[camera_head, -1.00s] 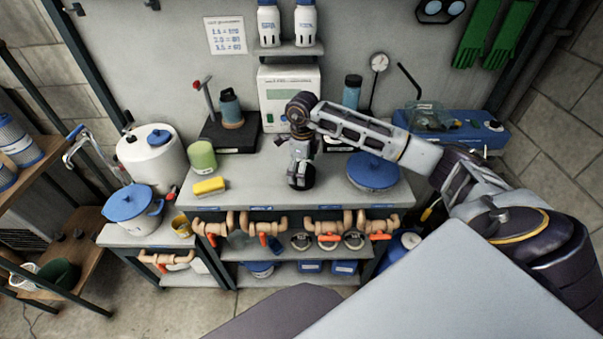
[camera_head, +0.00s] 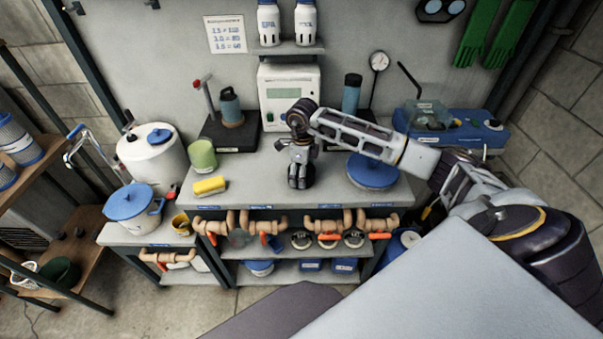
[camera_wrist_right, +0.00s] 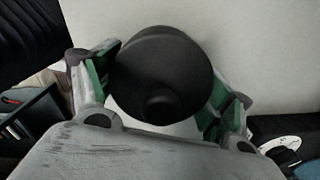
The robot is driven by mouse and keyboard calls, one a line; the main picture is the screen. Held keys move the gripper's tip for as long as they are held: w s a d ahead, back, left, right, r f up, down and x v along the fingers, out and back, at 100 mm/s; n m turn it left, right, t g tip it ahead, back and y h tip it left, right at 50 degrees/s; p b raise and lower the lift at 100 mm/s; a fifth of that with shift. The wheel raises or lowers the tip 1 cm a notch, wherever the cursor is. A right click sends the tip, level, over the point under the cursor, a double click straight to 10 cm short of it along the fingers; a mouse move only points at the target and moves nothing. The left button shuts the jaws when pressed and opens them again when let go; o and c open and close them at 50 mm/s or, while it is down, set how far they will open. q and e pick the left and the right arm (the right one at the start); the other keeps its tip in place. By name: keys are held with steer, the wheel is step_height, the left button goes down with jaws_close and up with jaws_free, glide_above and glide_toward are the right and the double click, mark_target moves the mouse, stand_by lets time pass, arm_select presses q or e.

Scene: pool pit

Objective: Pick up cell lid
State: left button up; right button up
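The cell lid looks like a round black disc with a small knob; it shows large in the right wrist view (camera_wrist_right: 160,72). My right gripper (camera_head: 300,180) points down at the middle of the grey bench. In the wrist view its green-padded fingers (camera_wrist_right: 160,85) stand on opposite sides of the lid, close to its rim. I cannot tell whether the pads press on it. In the head view the gripper mostly hides the lid. My left gripper is not in view.
A blue round lid (camera_head: 373,171) lies right of my gripper. A yellow sponge (camera_head: 210,185) and a green cup (camera_head: 202,153) stand to the left. A white instrument (camera_head: 289,92) stands behind, below a shelf with bottles. The bench between sponge and gripper is clear.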

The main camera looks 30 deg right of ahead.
steer(key=shift+c, duration=1)
steer(key=shift+r, duration=0.1)
steer(key=shift+r+b, duration=0.55)
steer(key=shift+r, duration=4.35)
